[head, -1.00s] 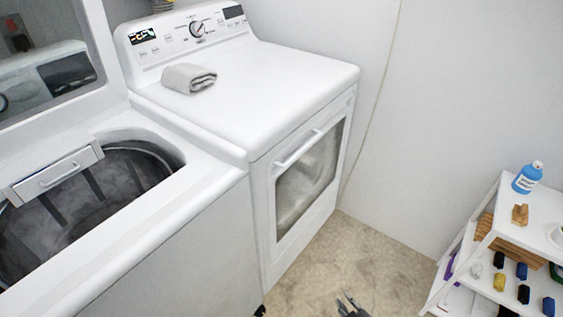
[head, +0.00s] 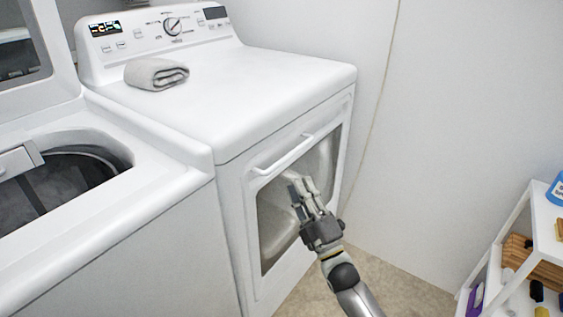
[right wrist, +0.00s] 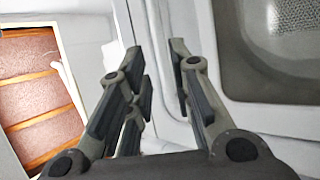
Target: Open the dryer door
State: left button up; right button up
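The white dryer (head: 280,75) stands against the wall, and its front door with a dark window (head: 275,225) looks shut. A white bar handle (head: 283,157) runs along the door's upper edge. My right gripper (head: 301,187) is in front of the window, just below the handle, with its fingers pointing up. In the right wrist view my right gripper (right wrist: 155,55) has its fingers apart with nothing seen held between them. The window (right wrist: 290,60) shows at the right there. I cannot tell whether the fingers touch the door. My left gripper is not in view.
The washer (head: 150,225) stands open-lidded at the left, beside the dryer. A folded grey cloth (head: 156,73) lies on the dryer top. A white shelf rack (head: 518,225) with several items stands at the right. Bare floor (head: 395,292) lies between dryer and rack.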

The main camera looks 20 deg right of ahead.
aim_at(286, 156)
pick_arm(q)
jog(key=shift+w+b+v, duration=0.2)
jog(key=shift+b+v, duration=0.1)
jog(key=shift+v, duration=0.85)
pick_arm(e)
jog(key=x, duration=0.9)
jog(key=shift+w+r, duration=0.1)
jog(key=shift+w, duration=0.15)
grip_shut()
